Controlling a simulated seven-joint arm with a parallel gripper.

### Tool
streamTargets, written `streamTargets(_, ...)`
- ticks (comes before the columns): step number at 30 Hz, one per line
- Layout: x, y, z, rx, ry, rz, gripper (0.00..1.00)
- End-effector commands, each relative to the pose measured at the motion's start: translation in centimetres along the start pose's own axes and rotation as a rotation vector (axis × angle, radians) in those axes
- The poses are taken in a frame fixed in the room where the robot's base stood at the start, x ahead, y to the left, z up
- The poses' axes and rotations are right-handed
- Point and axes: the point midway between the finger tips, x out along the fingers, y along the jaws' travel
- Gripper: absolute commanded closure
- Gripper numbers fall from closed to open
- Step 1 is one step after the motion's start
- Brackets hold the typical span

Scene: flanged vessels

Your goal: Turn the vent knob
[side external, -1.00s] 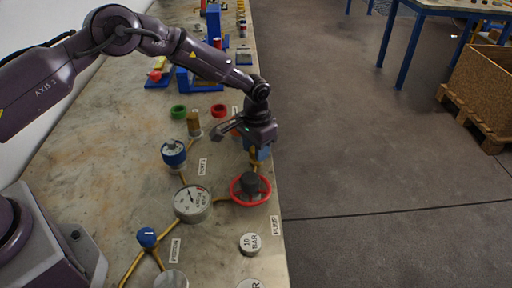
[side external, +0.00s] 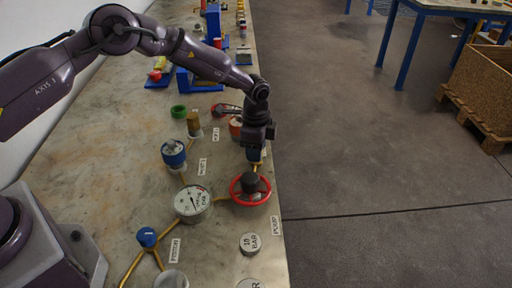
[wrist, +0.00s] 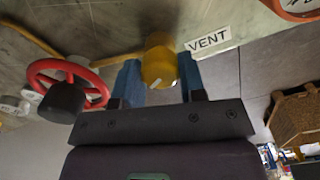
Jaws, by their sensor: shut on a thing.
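The vent knob (wrist: 160,62) is a yellow, round knob with a white mark on its end. In the wrist view a "VENT" label (wrist: 208,40) lies right beside it. My gripper (wrist: 160,80) has a blue finger on each side of the knob and is shut on it. In the side external view my gripper (side external: 256,157) points down at the bench's right edge, just behind the red handwheel (side external: 250,203). There the knob is mostly hidden by the gripper.
The red handwheel with a dark hub stands close in front of my gripper. A dial gauge (side external: 193,204) and a blue-topped fitting (side external: 174,153) stand to its left, joined by yellow pipes. A blue knob (side external: 147,237) is nearer the camera. The bench's left part is bare.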

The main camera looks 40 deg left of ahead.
Motion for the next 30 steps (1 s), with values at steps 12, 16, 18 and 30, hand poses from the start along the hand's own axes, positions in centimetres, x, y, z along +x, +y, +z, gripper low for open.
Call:
streamTargets(12,-0.15,-0.02,-0.02,0.335,0.0,0.0,0.86)
streamTargets(16,-0.16,-0.03,-0.01,0.404,0.0,0.0,0.86)
streamTargets(18,-0.16,-0.04,0.0,0.432,-0.001,0.0,0.86)
streamTargets(30,-0.17,-0.05,0.01,0.496,-0.001,0.0,0.86)
